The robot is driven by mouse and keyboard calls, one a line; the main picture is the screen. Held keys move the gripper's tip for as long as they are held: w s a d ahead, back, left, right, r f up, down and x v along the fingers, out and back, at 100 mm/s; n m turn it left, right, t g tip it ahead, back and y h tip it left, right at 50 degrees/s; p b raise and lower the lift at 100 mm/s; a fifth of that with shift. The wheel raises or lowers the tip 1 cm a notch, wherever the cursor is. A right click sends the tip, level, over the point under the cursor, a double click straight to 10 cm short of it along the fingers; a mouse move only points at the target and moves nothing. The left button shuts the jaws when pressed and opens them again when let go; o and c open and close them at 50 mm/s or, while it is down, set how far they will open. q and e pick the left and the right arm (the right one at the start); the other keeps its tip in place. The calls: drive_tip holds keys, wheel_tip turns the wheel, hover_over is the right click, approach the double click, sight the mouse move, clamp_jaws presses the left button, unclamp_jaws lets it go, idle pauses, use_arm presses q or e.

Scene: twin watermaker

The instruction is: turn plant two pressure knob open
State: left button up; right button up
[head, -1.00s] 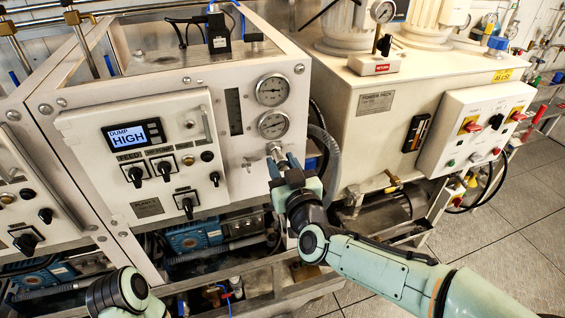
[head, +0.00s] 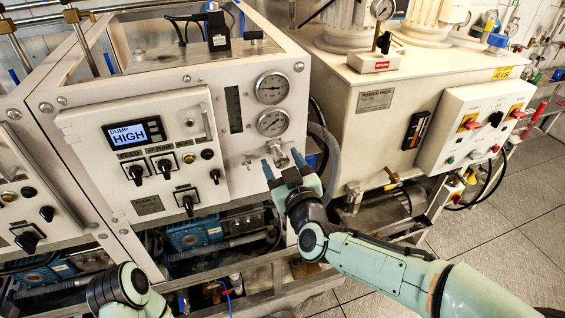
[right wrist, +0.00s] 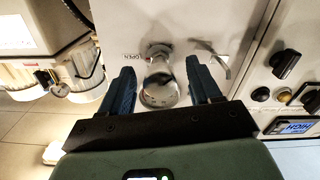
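The pressure knob (head: 279,156) is a silvery round knob on the white front panel of plant two, below two gauges. In the right wrist view the knob (right wrist: 160,86) sits between my fingers, with a gap on each side. My right gripper (head: 283,164) is open, with its blue fingers on either side of the knob; the wrist view also shows the gripper (right wrist: 162,82) empty. A small OPEN label (right wrist: 133,57) is beside the knob. My left gripper is not in view; only part of my left arm shows at the lower left.
Two round gauges (head: 272,88) are above the knob. A control box (head: 145,145) with a lit display and black switches is to the left. A small metal valve handle (right wrist: 222,66) is beside the knob. A grey hose (head: 328,155) and the power pack (head: 385,110) are to the right.

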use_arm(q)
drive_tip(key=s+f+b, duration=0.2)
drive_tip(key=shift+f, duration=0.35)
use_arm(e)
drive_tip(key=v, duration=1.3)
drive_tip(key=shift+s, duration=0.2)
drive_tip(key=shift+d, duration=0.1)
drive_tip(key=w+d+f+m+g+h, duration=0.15)
drive_tip(key=f+g, duration=0.25)
drive_tip(key=f, duration=1.1)
drive_tip(key=w+d+f+m+g+h, duration=0.1)
drive_tip(key=w+d+f+m+g, duration=0.15)
drive_tip(key=f, duration=1.25)
drive_tip(key=s+d+f+m+g, duration=0.1)
drive_tip(key=s+f+g, duration=0.2)
drive_tip(key=s+f, duration=0.35)
drive_tip(key=s+d+f+m+g, duration=0.1)
drive_tip(key=s+d+f+g, duration=0.15)
drive_tip(key=f, duration=0.75)
drive_tip(key=s+f+m+g, duration=0.2)
drive_tip(key=s+f, duration=0.4)
drive_tip(key=s, duration=0.3)
drive_tip(key=s+f+m+g, duration=0.2)
drive_tip(key=s+f+g, duration=0.2)
drive_tip(key=s, duration=0.5)
wheel_tip(320, 180, down, 2)
drive_tip(key=shift+f, duration=0.25)
drive_tip(key=shift+d+y, duration=0.1)
drive_tip(key=shift+y, duration=0.15)
